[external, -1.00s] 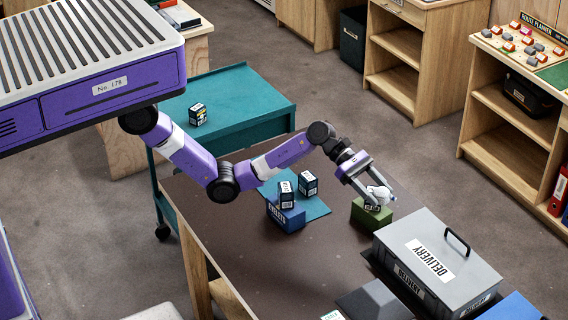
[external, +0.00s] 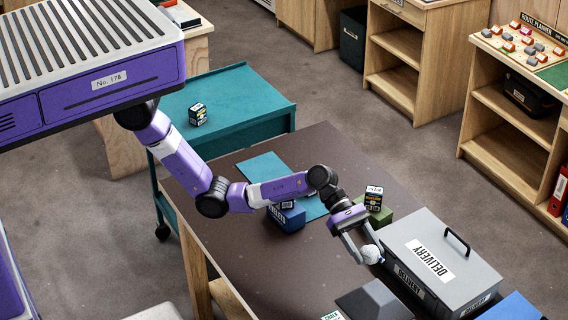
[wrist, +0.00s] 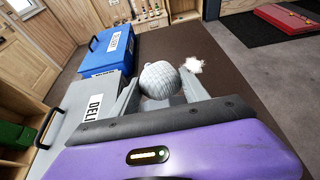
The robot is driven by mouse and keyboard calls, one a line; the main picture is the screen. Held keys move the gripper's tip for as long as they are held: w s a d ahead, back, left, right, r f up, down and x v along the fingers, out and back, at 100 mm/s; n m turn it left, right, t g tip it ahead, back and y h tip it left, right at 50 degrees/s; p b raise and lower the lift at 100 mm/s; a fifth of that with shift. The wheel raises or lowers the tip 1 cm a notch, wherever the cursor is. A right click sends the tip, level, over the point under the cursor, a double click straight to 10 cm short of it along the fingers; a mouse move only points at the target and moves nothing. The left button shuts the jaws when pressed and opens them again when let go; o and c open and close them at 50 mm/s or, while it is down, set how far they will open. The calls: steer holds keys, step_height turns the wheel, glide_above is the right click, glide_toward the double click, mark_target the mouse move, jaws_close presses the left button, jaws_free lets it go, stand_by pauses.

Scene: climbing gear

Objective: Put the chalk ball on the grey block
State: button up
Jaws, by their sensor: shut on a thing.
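The chalk ball (external: 371,254) is pale and round, and in the wrist view (wrist: 160,80) it shows a gridded surface. My gripper (external: 365,255) is shut on it, with one finger on each side, also seen in the wrist view (wrist: 160,92). The ball is held in front of the grey delivery box. The grey block (external: 372,302) has sloping sides and sits on the brown table at the lower edge of the external view. My gripper is above it in that picture, apart from it.
The grey delivery box (external: 440,262) stands close on the right, with a blue box (external: 512,308) beyond it. A green block (external: 382,217) bears a small box (external: 374,198). The table's left part is clear.

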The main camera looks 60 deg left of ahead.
mark_target(365, 291)
step_height(365, 291, down, 13)
steer(key=shift+r+b, duration=0.1)
steer(key=shift+b, duration=0.2)
steer(key=o, duration=1.3)
steer(key=shift+o, duration=0.2)
steer(key=v, duration=1.2)
